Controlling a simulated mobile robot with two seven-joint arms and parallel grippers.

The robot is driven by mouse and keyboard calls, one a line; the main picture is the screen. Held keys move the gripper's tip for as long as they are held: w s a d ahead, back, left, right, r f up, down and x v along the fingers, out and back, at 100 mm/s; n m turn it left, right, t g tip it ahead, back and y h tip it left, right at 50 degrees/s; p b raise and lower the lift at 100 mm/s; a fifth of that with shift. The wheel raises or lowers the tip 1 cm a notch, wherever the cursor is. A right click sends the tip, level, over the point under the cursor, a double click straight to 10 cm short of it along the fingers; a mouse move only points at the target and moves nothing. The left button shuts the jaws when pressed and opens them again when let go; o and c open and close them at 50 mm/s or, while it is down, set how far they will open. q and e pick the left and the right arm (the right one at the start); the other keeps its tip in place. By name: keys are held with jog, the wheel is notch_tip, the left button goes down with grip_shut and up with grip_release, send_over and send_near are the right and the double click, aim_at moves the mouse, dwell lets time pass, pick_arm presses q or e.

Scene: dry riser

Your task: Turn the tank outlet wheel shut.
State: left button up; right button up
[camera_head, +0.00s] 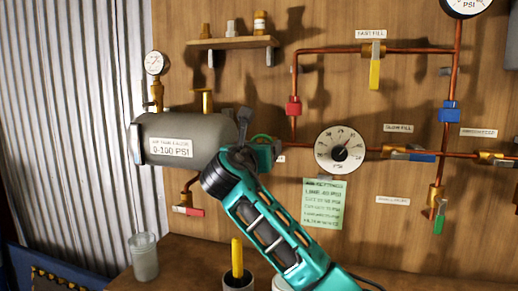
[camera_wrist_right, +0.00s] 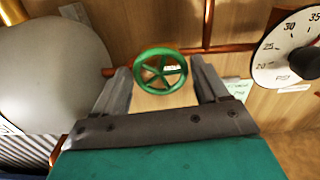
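The tank outlet wheel (camera_wrist_right: 160,71) is a small green spoked handwheel. In the right wrist view it lies between the two grey fingers of my right gripper (camera_wrist_right: 160,72), with a gap showing on each side. My right gripper is open. In the head view my teal right arm reaches up to the right end of the grey tank (camera_head: 185,137), with the right gripper (camera_head: 246,122) beside the wheel. My left gripper is not in view.
A round white gauge (camera_head: 340,150) is close on the right, also in the wrist view (camera_wrist_right: 290,50). Copper pipes (camera_head: 300,112) with coloured valve handles run along the wooden wall. A glass jar (camera_head: 144,257) and cups stand on the bench below. A shelf (camera_head: 232,42) is above.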

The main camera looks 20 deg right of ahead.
jog(key=c, duration=0.6)
jog(key=shift+d+f+m, duration=0.1)
jog(key=shift+f+m, duration=0.05)
jog(key=shift+m, duration=4.05)
jog(key=shift+f+m, duration=0.15)
jog(key=shift+m, duration=4.05)
jog(key=shift+d+f+m, duration=0.1)
jog(key=shift+f+m, duration=0.05)
jog(key=shift+m, duration=4.35)
